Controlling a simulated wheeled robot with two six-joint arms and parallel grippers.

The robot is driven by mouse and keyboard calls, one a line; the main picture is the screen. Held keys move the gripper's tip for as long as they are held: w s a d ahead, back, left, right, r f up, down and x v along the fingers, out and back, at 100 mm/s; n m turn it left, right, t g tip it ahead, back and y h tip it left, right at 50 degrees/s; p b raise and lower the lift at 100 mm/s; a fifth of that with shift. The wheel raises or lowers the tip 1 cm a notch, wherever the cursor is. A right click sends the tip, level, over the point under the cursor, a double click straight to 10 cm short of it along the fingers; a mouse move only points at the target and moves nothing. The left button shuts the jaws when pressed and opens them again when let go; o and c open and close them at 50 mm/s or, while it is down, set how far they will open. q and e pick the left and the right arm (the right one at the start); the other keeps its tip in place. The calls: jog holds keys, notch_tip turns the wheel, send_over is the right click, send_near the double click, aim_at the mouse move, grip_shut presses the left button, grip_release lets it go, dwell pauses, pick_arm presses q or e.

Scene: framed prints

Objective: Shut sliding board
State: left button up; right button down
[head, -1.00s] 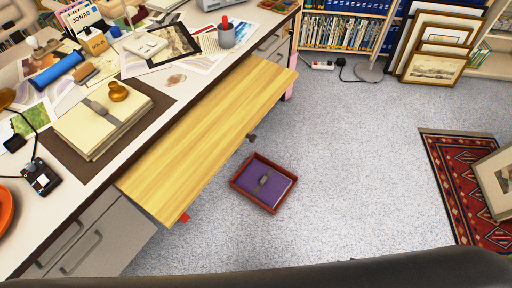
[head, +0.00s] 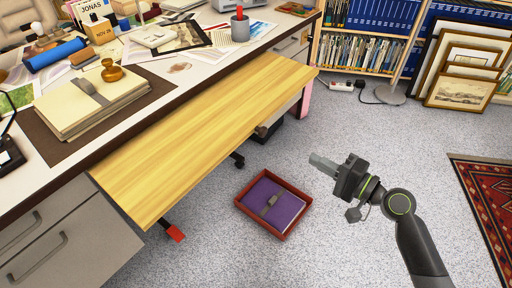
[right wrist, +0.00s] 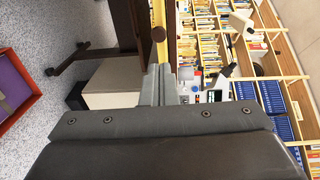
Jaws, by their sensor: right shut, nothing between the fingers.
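The sliding board (head: 205,130) is a pale yellow wooden panel pulled out from under the desk top (head: 200,68). A dark round knob (head: 262,131) sits on its front edge. In the right wrist view the board (right wrist: 158,14) shows edge-on with its knob (right wrist: 158,34) just ahead of the fingers. My right gripper (head: 323,164) is shut and empty, right of the board and apart from it, fingers pointing left toward it. It also shows in the right wrist view (right wrist: 158,82). My left gripper is not in view.
A red tray (head: 273,204) with a purple item lies on the floor below the board. Papers and a stamp (head: 112,70) crowd the desk. Framed prints (head: 462,85) lean at the back right. A patterned rug (head: 490,205) lies at right. The grey floor between is clear.

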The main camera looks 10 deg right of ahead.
send_near(263, 132)
jog(key=x, duration=0.5)
jog(key=shift+w+a+f, duration=0.1)
jog(key=shift+w, duration=0.15)
jog(key=shift+w+a, duration=0.4)
jog(key=shift+w, duration=0.05)
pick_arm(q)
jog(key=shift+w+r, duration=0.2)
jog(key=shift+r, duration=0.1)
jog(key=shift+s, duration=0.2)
pick_arm(e)
jog(key=shift+w, duration=0.1)
